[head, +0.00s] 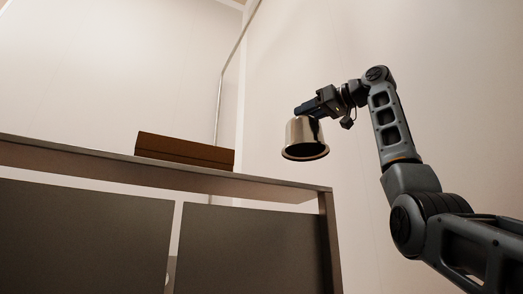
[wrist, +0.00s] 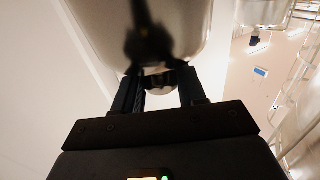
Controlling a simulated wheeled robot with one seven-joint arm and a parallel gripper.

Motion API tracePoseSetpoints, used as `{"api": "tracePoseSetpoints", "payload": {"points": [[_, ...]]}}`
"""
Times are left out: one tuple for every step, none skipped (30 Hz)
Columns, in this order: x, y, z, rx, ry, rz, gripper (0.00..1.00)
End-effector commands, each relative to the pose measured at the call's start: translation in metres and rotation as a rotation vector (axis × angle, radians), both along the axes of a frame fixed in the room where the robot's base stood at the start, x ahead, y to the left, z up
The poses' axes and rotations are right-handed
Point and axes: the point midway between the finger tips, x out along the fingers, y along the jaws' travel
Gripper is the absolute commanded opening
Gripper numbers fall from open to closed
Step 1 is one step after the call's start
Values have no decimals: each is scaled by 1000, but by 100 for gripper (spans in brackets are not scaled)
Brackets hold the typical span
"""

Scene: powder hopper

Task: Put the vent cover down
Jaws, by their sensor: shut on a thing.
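The vent cover (head: 305,138) is a shiny metal, cup-shaped piece with a flared rim at the bottom. It hangs roughly upright in the air, above and beyond the right end of the bench top in the head view. My gripper (head: 301,110) is shut on its upper part. In the wrist view the vent cover (wrist: 190,30) fills the top middle, with a dark reflection on it. The two fingers of my gripper (wrist: 160,88) stand either side of a small dark knob-like part there. The far side of the cover is hidden.
A metal-framed bench (head: 60,152) with dark panels (head: 250,245) below spans the left. A brown box (head: 185,150) stands on its top. A thin vertical pole (head: 219,105) rises behind it. Pale walls surround the place. Metal railing-like frames show at right in the wrist view.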

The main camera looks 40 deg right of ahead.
Motion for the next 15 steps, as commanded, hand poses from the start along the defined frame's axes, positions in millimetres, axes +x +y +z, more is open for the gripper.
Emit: {"api": "tracePoseSetpoints", "payload": {"points": [[9,8,-7,-1,0,2,0],[13,13,-11,-2,-1,3,0],[19,19,-16,-1,-1,3,0],[24,23,-19,-1,-1,3,0],[28,27,-22,-2,-1,3,0],[34,33,-28,-1,0,3,0],[38,38,-31,-2,-1,3,0],[43,41,-35,-1,0,2,0],[47,46,-38,-2,-2,2,0],[51,50,-42,-1,-1,2,0],[55,54,-45,-1,-1,3,0],[58,57,-47,-1,-1,2,0],[61,59,-49,-1,-1,2,0],[63,61,-51,-1,-1,1,0],[65,63,-53,-1,-2,0,0]]}}
